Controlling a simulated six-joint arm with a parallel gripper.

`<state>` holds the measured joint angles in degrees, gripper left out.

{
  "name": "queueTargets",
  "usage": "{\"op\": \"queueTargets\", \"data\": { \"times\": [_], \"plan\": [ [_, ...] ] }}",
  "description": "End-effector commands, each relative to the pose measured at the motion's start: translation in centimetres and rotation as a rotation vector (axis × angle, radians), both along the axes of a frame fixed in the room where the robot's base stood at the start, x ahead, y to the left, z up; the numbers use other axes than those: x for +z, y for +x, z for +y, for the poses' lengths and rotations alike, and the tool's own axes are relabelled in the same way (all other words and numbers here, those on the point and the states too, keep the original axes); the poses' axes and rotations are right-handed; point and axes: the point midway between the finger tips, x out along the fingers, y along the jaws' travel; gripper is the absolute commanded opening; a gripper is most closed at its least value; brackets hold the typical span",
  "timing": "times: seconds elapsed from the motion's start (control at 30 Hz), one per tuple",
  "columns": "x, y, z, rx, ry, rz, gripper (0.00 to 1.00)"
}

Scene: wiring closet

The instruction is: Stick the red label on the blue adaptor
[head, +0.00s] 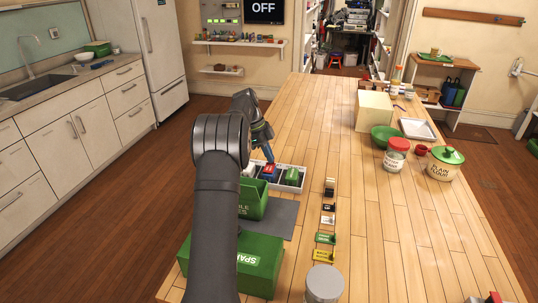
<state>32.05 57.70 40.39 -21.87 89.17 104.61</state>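My gripper (269,157) points down at the far side of the small compartment tray, close above a small red patch with pale marks (268,168), which looks like the red label. The red patch is at a blue piece (268,177) in the tray, likely the blue adaptor. I cannot tell whether the label touches the adaptor or is between my fingers. The fingertips are too small and partly hidden to show whether they are open or shut. My arm hides part of the tray's left side.
The grey-white tray (304,189) also holds a green piece (291,177) and a dark piece. Black, white, green (325,238) and yellow (324,255) labels stand in a row to its right. Green bins (262,264) and a grey-lidded can (324,284) are nearer.

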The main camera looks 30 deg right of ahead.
Motion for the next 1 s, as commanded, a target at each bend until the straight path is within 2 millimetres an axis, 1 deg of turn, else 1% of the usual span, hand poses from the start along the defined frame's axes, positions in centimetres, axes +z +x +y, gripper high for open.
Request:
{"op": "queueTargets", "data": {
  "times": [0.67, 1.0],
  "plan": [
    [-0.91, 0.01, -0.01, 0.000, 0.000, 0.000, 0.00],
    [-1.01, 0.00, 0.01, 0.001, 0.001, 0.001, 0.00]
  ]
}}
